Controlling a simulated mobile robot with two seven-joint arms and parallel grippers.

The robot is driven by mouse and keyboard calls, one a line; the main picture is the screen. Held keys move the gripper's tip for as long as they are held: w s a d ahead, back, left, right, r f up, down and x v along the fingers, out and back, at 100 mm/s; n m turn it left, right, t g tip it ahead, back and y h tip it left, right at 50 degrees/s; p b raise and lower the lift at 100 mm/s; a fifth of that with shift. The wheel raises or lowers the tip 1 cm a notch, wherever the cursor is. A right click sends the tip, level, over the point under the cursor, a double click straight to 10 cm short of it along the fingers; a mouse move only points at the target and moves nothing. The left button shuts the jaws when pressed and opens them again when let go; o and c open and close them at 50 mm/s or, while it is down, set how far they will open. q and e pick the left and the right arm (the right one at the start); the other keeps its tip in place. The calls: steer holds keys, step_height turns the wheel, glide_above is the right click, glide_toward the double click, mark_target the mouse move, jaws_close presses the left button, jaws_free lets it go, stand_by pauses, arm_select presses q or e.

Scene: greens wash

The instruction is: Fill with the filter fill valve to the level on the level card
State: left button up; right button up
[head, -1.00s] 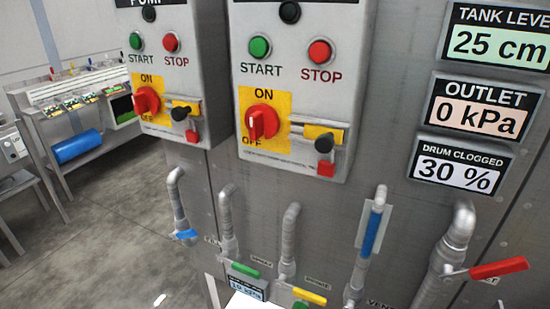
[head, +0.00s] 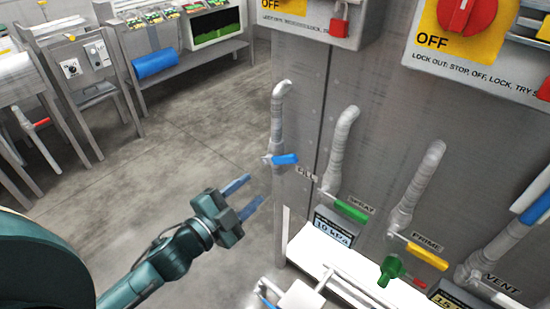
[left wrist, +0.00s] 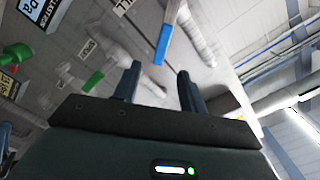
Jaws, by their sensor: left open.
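The fill valve has a blue handle (head: 285,159) on a grey pipe (head: 278,120) at the left edge of the grey cabinet, beside a label partly reading FILL. The blue handle also shows in the left wrist view (left wrist: 163,45), beyond my fingertips. My left gripper (head: 246,194) is open and empty, a little left of and below the blue handle, apart from it. It also shows open in the left wrist view (left wrist: 158,80). The level card and the tank level display are not in view now. My right gripper is not in view.
Right of the fill valve are a green SPRAY handle (head: 350,211), a yellow PRIME handle (head: 427,256) and a blue VENT handle (head: 535,208). A 10 kPa gauge (head: 333,232) and a white ledge (head: 310,258) sit below. Open floor (head: 190,120) lies left, with benches behind.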

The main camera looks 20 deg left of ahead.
mark_target(283, 161)
arm_select(q)
steer(key=shift+m, duration=0.3)
steer(key=x, duration=1.3)
steer(key=shift+w+d+r+p, duration=0.1)
steer(key=shift+r+p, duration=0.25)
jaws_close()
